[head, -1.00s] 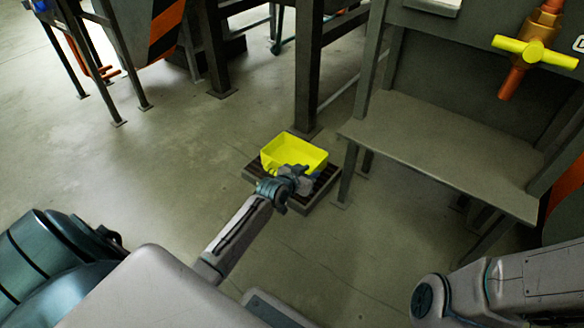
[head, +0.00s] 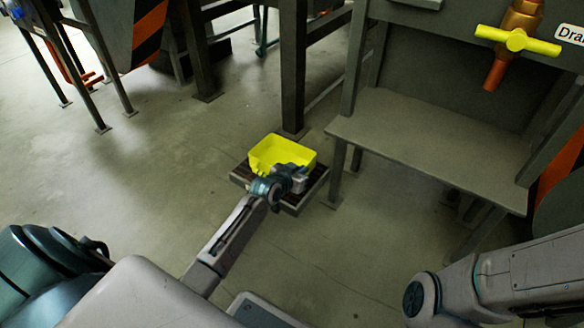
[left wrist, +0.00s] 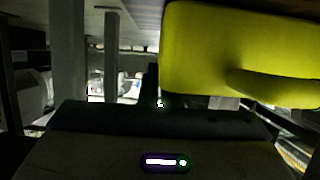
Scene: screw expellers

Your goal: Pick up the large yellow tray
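The large yellow tray (head: 267,152) sits on a low dark slatted platform (head: 240,178) on the floor, at the middle of the head view. My left gripper (head: 299,180) is at the tray's near side and covers part of its near wall. In the left wrist view the yellow tray (left wrist: 215,50) fills the upper right, very close, with a rounded recess or lip low on its right. The left fingers cannot be made out, so whether they touch or grip the tray is unclear. Only links of my right arm show; its gripper is out of view.
A grey metal bench (head: 430,140) stands to the right of the platform, with a yellow-handled valve (head: 516,40) above it. A dark post (head: 292,70) rises behind the tray. Open concrete floor (head: 150,170) lies to the left.

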